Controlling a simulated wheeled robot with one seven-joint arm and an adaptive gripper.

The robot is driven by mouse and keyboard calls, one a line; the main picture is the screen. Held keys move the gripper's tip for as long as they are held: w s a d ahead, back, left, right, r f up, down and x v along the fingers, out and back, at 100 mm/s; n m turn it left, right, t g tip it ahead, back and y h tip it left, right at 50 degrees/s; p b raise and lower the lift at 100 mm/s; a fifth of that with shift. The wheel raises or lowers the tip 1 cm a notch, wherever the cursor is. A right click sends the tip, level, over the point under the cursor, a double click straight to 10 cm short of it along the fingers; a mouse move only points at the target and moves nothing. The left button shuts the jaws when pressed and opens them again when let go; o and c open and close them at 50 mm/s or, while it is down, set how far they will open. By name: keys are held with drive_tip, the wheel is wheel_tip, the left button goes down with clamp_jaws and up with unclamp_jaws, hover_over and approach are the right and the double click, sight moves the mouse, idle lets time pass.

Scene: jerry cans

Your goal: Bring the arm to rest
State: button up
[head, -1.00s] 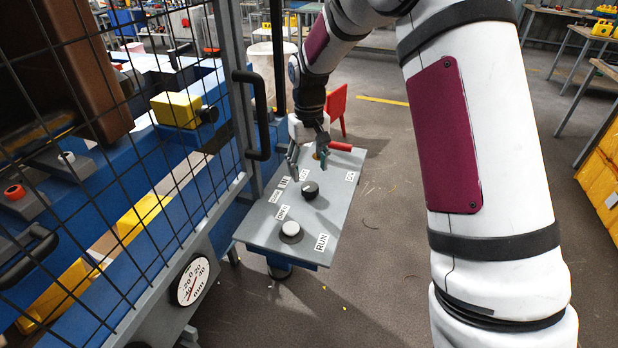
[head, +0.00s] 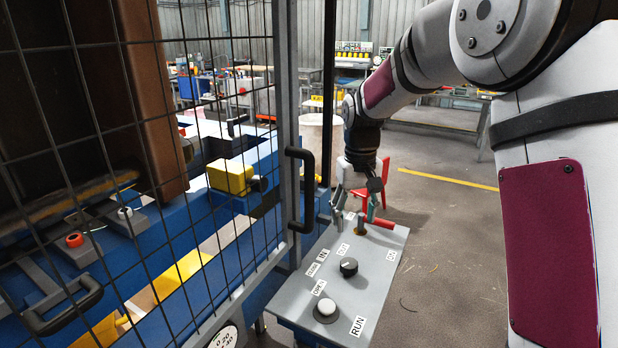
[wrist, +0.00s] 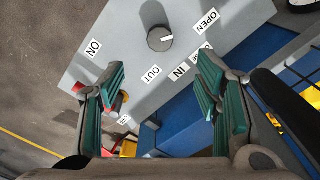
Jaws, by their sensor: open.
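My gripper (head: 356,205) is open, with its fingers pointing down over the far end of a grey control panel (head: 326,285). In the wrist view my gripper (wrist: 160,88) shows two green-padded fingers spread apart with nothing between them. A red lever (head: 380,222) is beside the fingers in the head view. In the wrist view the left finger partly hides red and yellow parts. A black knob (head: 348,267) and a white button (head: 326,307) sit nearer on the panel. The black knob also shows in the wrist view (wrist: 160,38).
A wire mesh guard (head: 90,130) with a black handle (head: 301,190) stands left of the panel. Behind it are blue machinery and a yellow block (head: 231,176). A red chair (head: 372,187) stands beyond the panel. Floor to the right is open.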

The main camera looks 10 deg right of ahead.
drive_tip(key=s+r+t, duration=0.1)
drive_tip(key=s+r, duration=0.6)
drive_tip(key=s+r+t, duration=0.1)
drive_tip(key=s+t, duration=0.1)
drive_tip(key=s, duration=1)
drive_tip(key=s+r+m+t, duration=0.1)
drive_tip(key=s+r, duration=0.1)
drive_tip(key=s, duration=1)
drive_tip(key=shift+s+d+r+t, duration=0.2)
drive_tip(key=shift+s+d+t, duration=0.05)
drive_tip(key=shift+s+t, duration=0.15)
